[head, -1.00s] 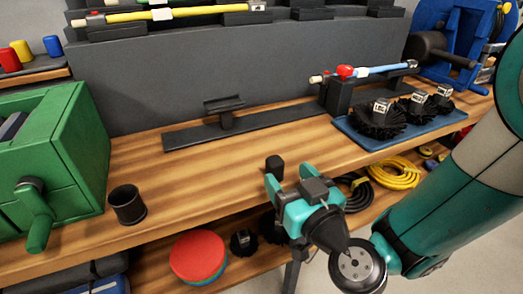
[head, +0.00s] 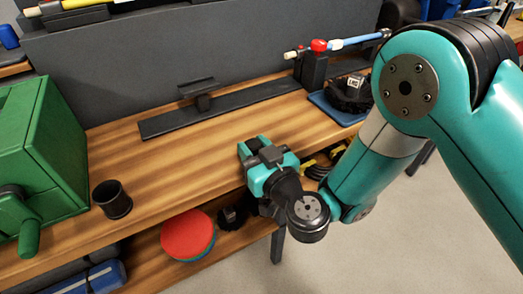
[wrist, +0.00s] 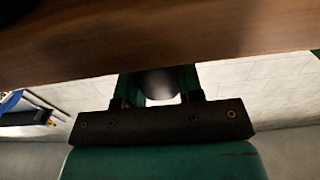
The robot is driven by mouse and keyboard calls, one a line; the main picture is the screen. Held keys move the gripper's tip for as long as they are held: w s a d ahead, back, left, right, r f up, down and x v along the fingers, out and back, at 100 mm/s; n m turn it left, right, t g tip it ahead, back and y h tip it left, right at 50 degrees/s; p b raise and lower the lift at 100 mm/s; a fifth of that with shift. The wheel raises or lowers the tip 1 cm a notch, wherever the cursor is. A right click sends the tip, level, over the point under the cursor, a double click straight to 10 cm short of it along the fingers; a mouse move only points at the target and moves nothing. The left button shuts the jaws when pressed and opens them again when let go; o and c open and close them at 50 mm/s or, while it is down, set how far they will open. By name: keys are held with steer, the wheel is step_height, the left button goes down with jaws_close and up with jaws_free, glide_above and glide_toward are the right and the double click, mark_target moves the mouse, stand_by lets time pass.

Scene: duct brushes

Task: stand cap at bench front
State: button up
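A small black cap (head: 254,146) is upright at the front edge of the wooden bench (head: 170,170). My gripper (head: 253,147), with teal fingers, reaches in from the front and has the cap between its fingers. In the wrist view the dark, rounded cap (wrist: 160,83) fills the gap between the green fingers, with the wood of the bench close above it. The fingers look shut on it. The cap's lower part is hidden by the gripper, so I cannot tell whether it touches the bench.
A black cup (head: 111,200) stands at the bench's left front, beside a green box with a crank (head: 40,150). A black rail with a bracket (head: 203,105) lies behind. A brush (head: 350,92) sits on a blue tray at right. A red disc (head: 188,235) is on the lower shelf.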

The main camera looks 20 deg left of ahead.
steer(key=shift+r, duration=0.15)
steer(key=shift+c, duration=0.7)
